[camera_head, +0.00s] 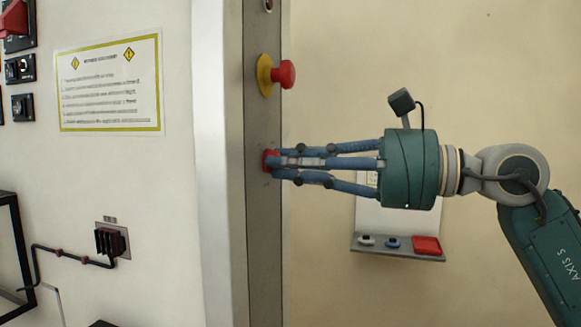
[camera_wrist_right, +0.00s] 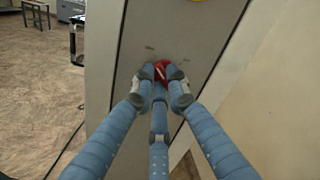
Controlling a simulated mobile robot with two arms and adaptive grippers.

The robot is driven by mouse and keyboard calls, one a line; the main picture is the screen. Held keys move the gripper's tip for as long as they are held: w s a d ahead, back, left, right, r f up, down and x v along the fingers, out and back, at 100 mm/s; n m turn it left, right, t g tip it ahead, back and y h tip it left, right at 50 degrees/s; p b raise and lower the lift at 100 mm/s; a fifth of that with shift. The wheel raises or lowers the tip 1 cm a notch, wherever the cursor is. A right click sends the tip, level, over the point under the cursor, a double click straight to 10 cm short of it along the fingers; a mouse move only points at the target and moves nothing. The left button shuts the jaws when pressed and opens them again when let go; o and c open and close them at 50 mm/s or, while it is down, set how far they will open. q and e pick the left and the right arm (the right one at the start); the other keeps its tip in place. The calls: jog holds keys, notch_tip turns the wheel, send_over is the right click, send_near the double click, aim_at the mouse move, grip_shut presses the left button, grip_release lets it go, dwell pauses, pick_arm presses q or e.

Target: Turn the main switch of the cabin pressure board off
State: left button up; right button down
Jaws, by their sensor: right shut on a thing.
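The main switch (camera_head: 268,160) is a small red knob on the narrow grey side face of the cabinet, mostly hidden behind my fingers in the head view. My right gripper (camera_head: 280,161) comes in from the right, with its blue fingers closed around the knob. In the right wrist view the red switch (camera_wrist_right: 161,69) shows between the fingertips of the gripper (camera_wrist_right: 160,80), with small unreadable marks on the panel beside it. My left gripper is in neither view.
A red emergency button (camera_head: 284,74) on a yellow base sticks out above the switch. A notice (camera_head: 110,85) with a yellow border hangs on the white front panel. Behind my gripper, a wall shelf (camera_head: 398,248) holds small items. A black socket (camera_head: 111,241) is at lower left.

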dwell(0.3)
jog(key=c, duration=1.7)
grip_release()
jog(key=v, duration=1.2)
